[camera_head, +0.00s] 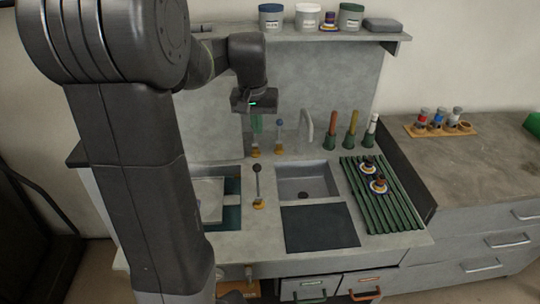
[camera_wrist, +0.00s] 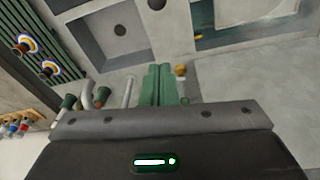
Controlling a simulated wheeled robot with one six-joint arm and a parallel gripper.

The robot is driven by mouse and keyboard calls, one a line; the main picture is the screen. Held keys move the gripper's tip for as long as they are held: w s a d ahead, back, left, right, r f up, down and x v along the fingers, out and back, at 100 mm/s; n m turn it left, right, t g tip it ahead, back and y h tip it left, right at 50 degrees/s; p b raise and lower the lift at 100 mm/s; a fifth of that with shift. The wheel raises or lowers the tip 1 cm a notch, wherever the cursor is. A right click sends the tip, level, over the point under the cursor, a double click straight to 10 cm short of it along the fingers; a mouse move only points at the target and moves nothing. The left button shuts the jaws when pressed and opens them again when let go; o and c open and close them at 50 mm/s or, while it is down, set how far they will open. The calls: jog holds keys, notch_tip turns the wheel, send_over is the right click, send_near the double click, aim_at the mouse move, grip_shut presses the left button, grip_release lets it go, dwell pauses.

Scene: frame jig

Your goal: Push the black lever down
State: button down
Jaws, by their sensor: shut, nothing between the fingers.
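The black lever (camera_head: 257,184) stands upright on a small orange-and-white base, on the counter between the sink and the left recess. Its dark round knob (camera_wrist: 156,4) appears cut off at the top edge of the wrist view. My gripper (camera_head: 256,123) is above the back of the counter, behind and higher than the black lever, and apart from it. Its green fingers (camera_wrist: 158,84) are together with nothing between them. A blue-topped lever (camera_head: 279,136) stands just to the right of the fingers. Another orange base shows below the fingers, its upper part hidden by them.
The sink (camera_head: 305,182) and faucet (camera_head: 307,130) are right of the levers. A dark mat (camera_head: 319,228) lies in front. A green drying rack (camera_head: 382,205) and several bottle-like handles stand further right. A shelf (camera_head: 300,36) with jars is above the back panel.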

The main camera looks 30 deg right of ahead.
jog(key=shift+r, duration=0.1)
jog(key=p, duration=0.1)
send_over(258, 183)
jog(key=w+d, duration=0.2)
notch_tip(258, 183, down, 9)
jog(key=shift+w+a, duration=0.15)
jog(key=shift+f, duration=0.2)
dwell(0.4)
